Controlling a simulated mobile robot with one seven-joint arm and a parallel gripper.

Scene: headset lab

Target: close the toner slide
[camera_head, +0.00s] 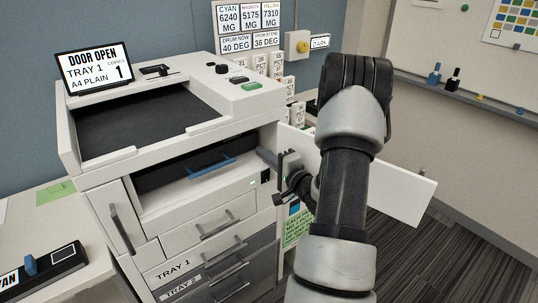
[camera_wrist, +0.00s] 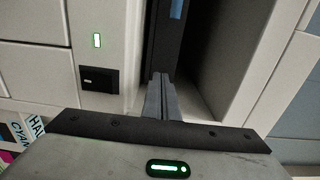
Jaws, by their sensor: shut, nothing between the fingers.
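The white printer (camera_head: 165,130) has a dark bay in its front with a blue handle bar (camera_head: 208,167) across a dark part, which looks like the toner slide. A bit of the blue also shows at the top of the wrist view (camera_wrist: 176,9). My gripper (camera_head: 266,157) is at the right end of this bay. In the wrist view its fingers (camera_wrist: 160,84) are together and empty, at the near end of the dark part. I cannot tell whether they touch it. How far the slide stands out is unclear.
A white door panel (camera_head: 395,182) stands open at the printer's right, behind my arm. A white front with a green light (camera_head: 252,184) lies below the bay. The display (camera_head: 93,66) reads DOOR OPEN. A side table (camera_head: 62,218) stands at left.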

